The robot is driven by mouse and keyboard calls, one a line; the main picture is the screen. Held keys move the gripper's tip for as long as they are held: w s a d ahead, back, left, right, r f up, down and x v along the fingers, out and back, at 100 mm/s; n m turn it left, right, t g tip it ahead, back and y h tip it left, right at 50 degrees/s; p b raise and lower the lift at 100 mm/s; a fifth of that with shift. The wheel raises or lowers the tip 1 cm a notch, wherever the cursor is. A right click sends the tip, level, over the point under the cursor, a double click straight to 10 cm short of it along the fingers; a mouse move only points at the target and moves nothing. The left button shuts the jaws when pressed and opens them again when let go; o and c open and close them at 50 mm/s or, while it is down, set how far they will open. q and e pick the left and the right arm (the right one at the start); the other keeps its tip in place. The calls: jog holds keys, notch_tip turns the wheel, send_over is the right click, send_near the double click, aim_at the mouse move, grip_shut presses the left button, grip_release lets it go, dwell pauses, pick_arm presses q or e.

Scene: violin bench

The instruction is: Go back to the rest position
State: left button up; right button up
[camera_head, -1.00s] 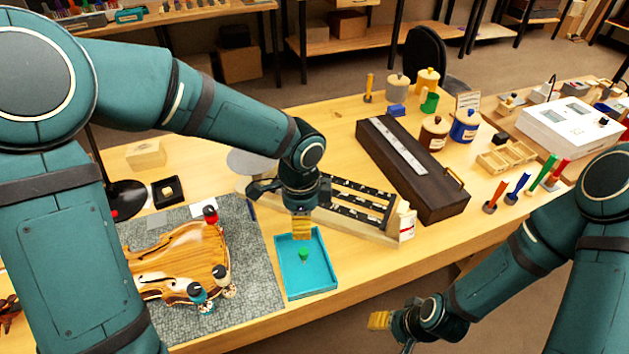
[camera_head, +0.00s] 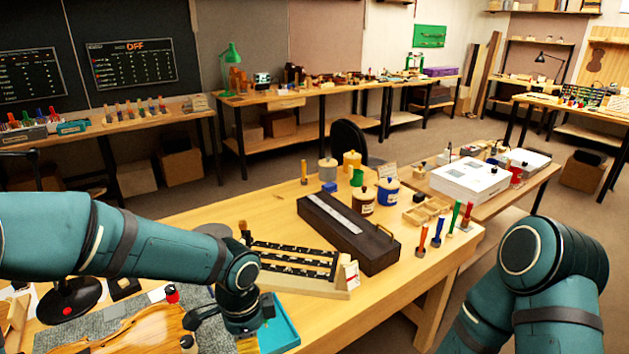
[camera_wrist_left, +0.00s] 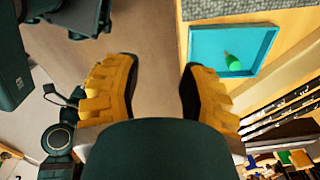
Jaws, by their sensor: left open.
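My left gripper (camera_head: 247,345) is low in the head view, beside the blue tray (camera_head: 283,334); its yellow fingertips are partly cut off by the bottom edge. In the left wrist view my left gripper (camera_wrist_left: 160,88) has its two yellow fingers wide apart with nothing between them. The blue tray (camera_wrist_left: 197,47) also shows there, to the right of the fingers, with a small green piece (camera_wrist_left: 232,62) lying in it. My right arm (camera_head: 550,270) reaches in at the lower right of the head view; its gripper is out of the picture there.
A violin body (camera_head: 150,332) lies on a grey mat (camera_head: 85,328) at the lower left. A black slotted rack (camera_head: 295,262) and a long dark case (camera_head: 345,235) stand near the left gripper. Jars and upright coloured handles are farther right. Floor lies beyond the bench's front edge.

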pick_arm(q)
jog(key=s+f+n+h, duration=0.1)
jog(key=s+f+n, duration=0.2)
jog(key=f+n, duration=0.2)
jog(key=s+d+f+n+t+h, duration=0.1)
jog(key=s+f+n, duration=0.2)
jog(key=f+n, duration=0.3)
jog(key=s+d+f+n+h, duration=0.1)
jog(key=s+f+n, duration=0.2)
jog(key=f, duration=0.8)
jog(key=n, duration=0.2)
jog(key=shift+s+d+n+h, duration=0.2)
jog(key=shift+s+n+h, duration=0.1)
jog(key=shift+h, duration=0.1)
